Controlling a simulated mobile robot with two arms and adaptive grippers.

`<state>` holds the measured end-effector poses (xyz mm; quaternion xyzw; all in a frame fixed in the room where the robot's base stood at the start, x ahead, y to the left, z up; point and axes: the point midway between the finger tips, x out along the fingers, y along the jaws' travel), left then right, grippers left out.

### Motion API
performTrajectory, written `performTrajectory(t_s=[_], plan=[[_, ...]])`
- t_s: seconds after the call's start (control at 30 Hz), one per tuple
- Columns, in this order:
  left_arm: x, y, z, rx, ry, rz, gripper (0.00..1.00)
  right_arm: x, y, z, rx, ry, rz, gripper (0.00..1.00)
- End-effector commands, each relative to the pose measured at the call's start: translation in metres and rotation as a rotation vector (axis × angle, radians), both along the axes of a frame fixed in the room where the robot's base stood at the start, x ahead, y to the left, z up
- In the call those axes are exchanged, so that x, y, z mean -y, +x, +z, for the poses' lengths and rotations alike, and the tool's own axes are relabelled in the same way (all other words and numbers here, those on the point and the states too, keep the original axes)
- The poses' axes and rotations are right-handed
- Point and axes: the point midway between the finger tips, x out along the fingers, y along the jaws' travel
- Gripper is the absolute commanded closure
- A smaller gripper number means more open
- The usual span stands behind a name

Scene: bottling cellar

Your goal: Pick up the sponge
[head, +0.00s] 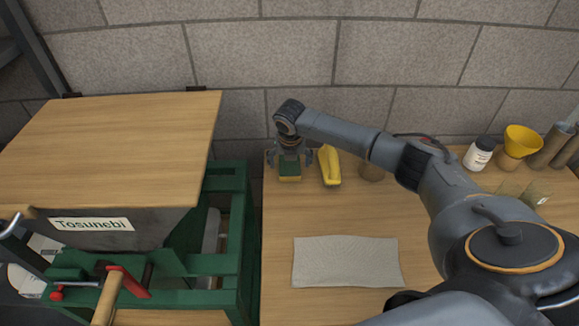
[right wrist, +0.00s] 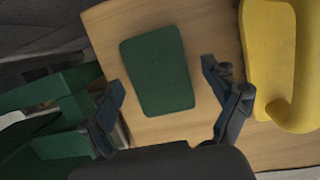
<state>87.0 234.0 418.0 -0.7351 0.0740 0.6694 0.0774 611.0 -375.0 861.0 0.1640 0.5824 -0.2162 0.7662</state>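The sponge (head: 290,170) lies at the back left corner of the wooden table, with a green top and a yellow lower part. In the right wrist view its green face (right wrist: 157,72) lies just beyond my fingers, apart from both. My right gripper (head: 290,160) points down over it in the head view. The right wrist view shows the fingers of my right gripper (right wrist: 168,108) spread wide with nothing between them. My left gripper is not in view.
A yellow object (head: 329,166) stands close to the right of the sponge. A grey cloth (head: 347,262) lies at the front. A white jar (head: 480,153) and a yellow funnel (head: 522,140) stand at the right.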

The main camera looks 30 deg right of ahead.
Motion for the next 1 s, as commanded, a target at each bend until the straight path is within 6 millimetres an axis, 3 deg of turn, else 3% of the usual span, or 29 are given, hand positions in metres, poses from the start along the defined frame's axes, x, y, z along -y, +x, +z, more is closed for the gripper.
performTrajectory(t_s=[0.03, 0.2, 0.73, 0.9, 1.0], plan=[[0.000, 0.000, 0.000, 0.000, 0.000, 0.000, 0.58, 0.000, 0.000, 0.000, 0.000, 0.000, 0.000, 0.24], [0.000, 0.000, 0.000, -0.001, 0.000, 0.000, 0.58, 0.000, 0.000, 0.000, 0.000, 0.000, 0.000, 0.50], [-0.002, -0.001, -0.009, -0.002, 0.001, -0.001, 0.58, 0.000, 0.001, 0.004, 0.002, -0.001, 0.000, 0.51], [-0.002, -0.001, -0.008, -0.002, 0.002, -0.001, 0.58, 0.000, 0.002, 0.035, 0.005, 0.001, 0.000, 0.51], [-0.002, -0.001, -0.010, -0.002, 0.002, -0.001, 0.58, -0.006, -0.011, 0.052, 0.003, -0.001, 0.003, 0.51]])
